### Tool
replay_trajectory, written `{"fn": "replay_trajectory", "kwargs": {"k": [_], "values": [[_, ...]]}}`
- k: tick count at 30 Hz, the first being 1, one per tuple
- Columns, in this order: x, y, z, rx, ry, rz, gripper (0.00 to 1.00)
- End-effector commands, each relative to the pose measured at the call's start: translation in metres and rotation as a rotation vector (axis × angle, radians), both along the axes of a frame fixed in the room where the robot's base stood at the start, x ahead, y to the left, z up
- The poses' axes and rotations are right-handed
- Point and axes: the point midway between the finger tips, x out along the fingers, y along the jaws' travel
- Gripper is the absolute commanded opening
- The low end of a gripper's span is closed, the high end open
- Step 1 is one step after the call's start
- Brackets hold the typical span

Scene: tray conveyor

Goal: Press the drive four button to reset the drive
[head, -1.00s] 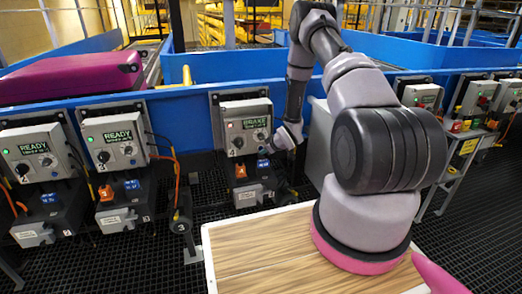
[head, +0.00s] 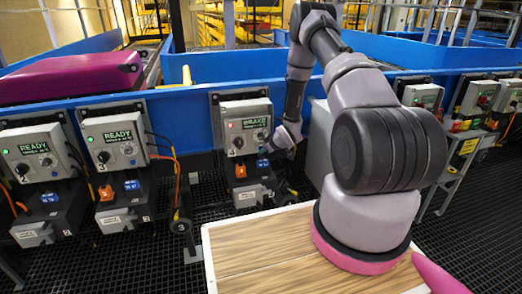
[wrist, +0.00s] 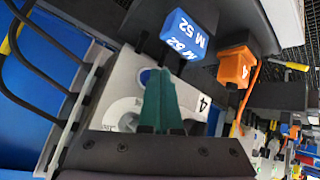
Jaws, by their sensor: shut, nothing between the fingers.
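The drive four box (head: 233,113) is a grey panel in the head view, with a red light, a dial and a dark display (head: 256,121) that seems to read BRAKE in green. The wrist view shows its face (wrist: 122,85) turned sideways, with the label 4 (wrist: 201,103) and a round blue button (wrist: 145,75). My gripper (head: 269,148) is at the lower right of the box. Its teal fingers (wrist: 160,95) are shut and empty. The tips are right beside the blue button and partly cover it; I cannot tell whether they touch it.
Below the box are an orange switch (head: 240,171) and a blue M 52 block (wrist: 185,33). Drive boxes two (head: 35,147) and three (head: 113,140) at left show READY with green lights. The blue conveyor rail (head: 180,105) runs behind. A purple suitcase (head: 75,77) lies at far left.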

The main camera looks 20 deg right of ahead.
Motion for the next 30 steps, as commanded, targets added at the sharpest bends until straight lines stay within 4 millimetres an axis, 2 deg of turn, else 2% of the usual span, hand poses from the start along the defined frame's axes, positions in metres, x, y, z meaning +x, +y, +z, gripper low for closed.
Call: {"fn": "replay_trajectory", "kwargs": {"k": [30], "values": [[0.0083,0.0000,0.0000,0.001,0.000,-0.001,0.00]]}}
